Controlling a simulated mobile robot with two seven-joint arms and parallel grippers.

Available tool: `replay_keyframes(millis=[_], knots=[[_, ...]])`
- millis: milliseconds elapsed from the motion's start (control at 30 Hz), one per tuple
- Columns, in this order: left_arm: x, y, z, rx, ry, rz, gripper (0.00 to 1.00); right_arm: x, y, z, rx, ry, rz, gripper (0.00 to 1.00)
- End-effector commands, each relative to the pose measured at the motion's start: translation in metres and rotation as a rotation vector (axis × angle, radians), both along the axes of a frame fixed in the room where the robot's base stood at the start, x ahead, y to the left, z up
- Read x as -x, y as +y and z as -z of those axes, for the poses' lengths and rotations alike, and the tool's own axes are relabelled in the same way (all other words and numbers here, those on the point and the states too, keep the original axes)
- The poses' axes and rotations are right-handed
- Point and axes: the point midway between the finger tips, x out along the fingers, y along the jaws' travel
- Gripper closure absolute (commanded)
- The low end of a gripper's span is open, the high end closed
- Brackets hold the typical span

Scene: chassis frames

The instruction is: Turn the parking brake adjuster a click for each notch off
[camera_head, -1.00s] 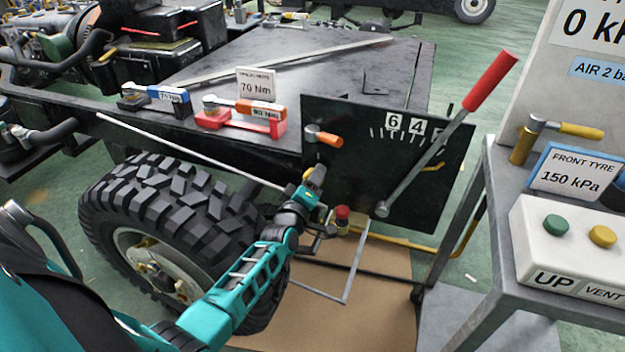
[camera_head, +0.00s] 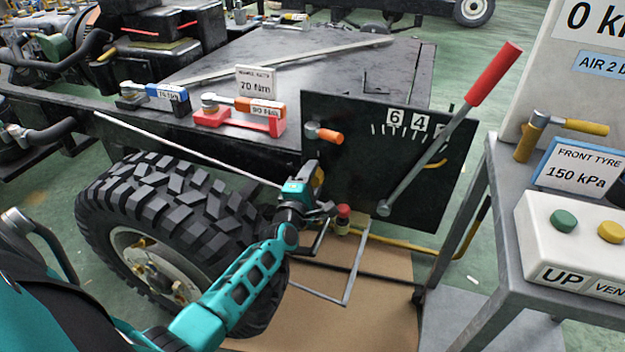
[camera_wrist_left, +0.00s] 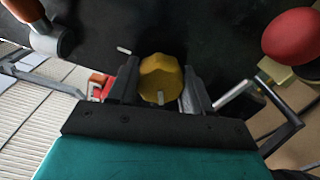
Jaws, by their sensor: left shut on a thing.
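The yellow parking brake adjuster knob (camera_wrist_left: 160,78) sits between the two dark fingers of my left gripper (camera_wrist_left: 158,88) in the left wrist view. A pale pin shows on its face. In the head view my left gripper (camera_head: 317,190) is at the lower left edge of the dark panel (camera_head: 345,170), shut on the knob, which it mostly hides. The brake lever (camera_head: 430,150) with a red grip (camera_head: 493,75) leans up to the right across the panel. A scale shows 6 and 4 (camera_head: 407,121); the lever partly covers another number to their right. My right gripper is not in view.
An orange-handled tap (camera_head: 325,135) sits above my left gripper. A red knob (camera_head: 343,211) on a yellow body and a grey bent rod (camera_head: 355,270) are close below. A tyre (camera_head: 165,210) stands left; a grey cart (camera_head: 500,200) with a button box (camera_head: 575,235) stands right.

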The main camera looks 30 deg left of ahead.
Motion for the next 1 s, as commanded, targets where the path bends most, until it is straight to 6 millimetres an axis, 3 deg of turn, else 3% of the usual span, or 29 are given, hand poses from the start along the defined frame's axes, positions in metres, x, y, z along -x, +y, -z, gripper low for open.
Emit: replay_keyframes(millis=[567,600,867,1000], knots=[[-0.0009,-0.0045,0.0004,0.038,-0.006,0.009,0.81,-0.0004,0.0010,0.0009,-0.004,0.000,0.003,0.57],[-0.0009,-0.0045,0.0004,0.038,-0.006,0.009,0.50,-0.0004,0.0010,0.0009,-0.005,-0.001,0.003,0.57],[-0.0006,-0.0026,-0.0002,0.035,-0.008,0.005,0.25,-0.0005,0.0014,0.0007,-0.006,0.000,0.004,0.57],[-0.0005,-0.0016,-0.0003,0.035,-0.008,0.003,0.25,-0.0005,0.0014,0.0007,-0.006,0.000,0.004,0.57]])
